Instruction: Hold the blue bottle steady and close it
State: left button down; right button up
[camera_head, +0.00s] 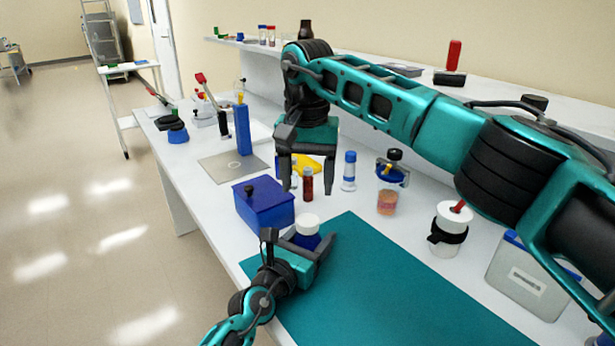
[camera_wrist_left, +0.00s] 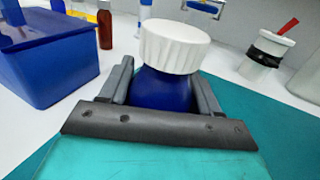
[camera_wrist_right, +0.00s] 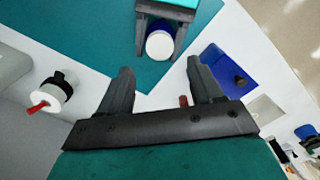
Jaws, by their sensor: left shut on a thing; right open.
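The blue bottle (camera_head: 306,241) stands upright at the edge of the teal mat (camera_head: 385,290), with a ribbed white cap (camera_wrist_left: 172,46) on its top. I cannot tell whether the cap is screwed tight. My left gripper (camera_head: 305,246) is shut around the bottle's body, one finger on each side; the gripper bar hides the lower part in the left wrist view. My right gripper (camera_head: 306,191) is open and empty, pointing down over the bench beyond the bottle. In the right wrist view the cap (camera_wrist_right: 160,45) shows beyond its fingertips.
A dark blue box (camera_head: 264,208) stands close beside the bottle. A small red-brown vial (camera_head: 308,184) is near my right fingers. The mat is clear.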

aim_at(308, 220)
jog(key=shift+f, duration=4)
jog(key=shift+c, duration=0.2)
